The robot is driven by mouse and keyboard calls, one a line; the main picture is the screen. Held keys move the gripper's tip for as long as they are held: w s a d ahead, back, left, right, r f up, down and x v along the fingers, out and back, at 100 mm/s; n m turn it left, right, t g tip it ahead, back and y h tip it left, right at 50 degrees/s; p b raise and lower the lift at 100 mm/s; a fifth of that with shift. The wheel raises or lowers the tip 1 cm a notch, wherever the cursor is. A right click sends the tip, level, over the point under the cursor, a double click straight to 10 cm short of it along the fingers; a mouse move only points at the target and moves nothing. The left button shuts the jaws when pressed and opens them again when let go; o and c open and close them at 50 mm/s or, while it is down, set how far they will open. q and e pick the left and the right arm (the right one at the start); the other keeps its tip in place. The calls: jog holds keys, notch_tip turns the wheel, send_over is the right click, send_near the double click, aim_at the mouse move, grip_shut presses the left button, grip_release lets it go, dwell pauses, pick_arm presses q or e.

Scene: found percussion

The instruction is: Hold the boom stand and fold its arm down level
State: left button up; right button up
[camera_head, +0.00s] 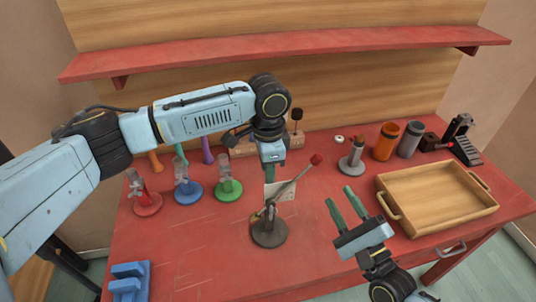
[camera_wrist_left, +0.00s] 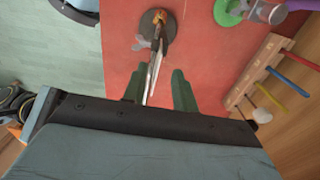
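The boom stand has a round dark base (camera_head: 269,233) and a short post near the table's middle. My left gripper (camera_head: 270,178) points down just behind the stand, near the arm. In the left wrist view its green fingers (camera_wrist_left: 158,88) are apart, and the boom arm (camera_wrist_left: 153,72) shows between them, nearer one finger; contact cannot be told. The stand base also shows there (camera_wrist_left: 158,38). My right gripper (camera_head: 340,208) is open and empty, right of the stand.
Red, blue and green bases with clear holders (camera_head: 228,188) stand at left. A wooden tray (camera_head: 437,222) lies at right, with orange (camera_head: 386,141) and grey (camera_head: 409,139) cylinders behind it. A blue block (camera_head: 129,282) sits at front left. The table front is mostly clear.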

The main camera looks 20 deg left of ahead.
aim_at(268, 197)
pick_arm(q)
notch_tip(268, 197, down, 9)
jog(key=shift+r, duration=0.15)
jog(key=shift+c, duration=0.5)
grip_shut()
dwell(0.8)
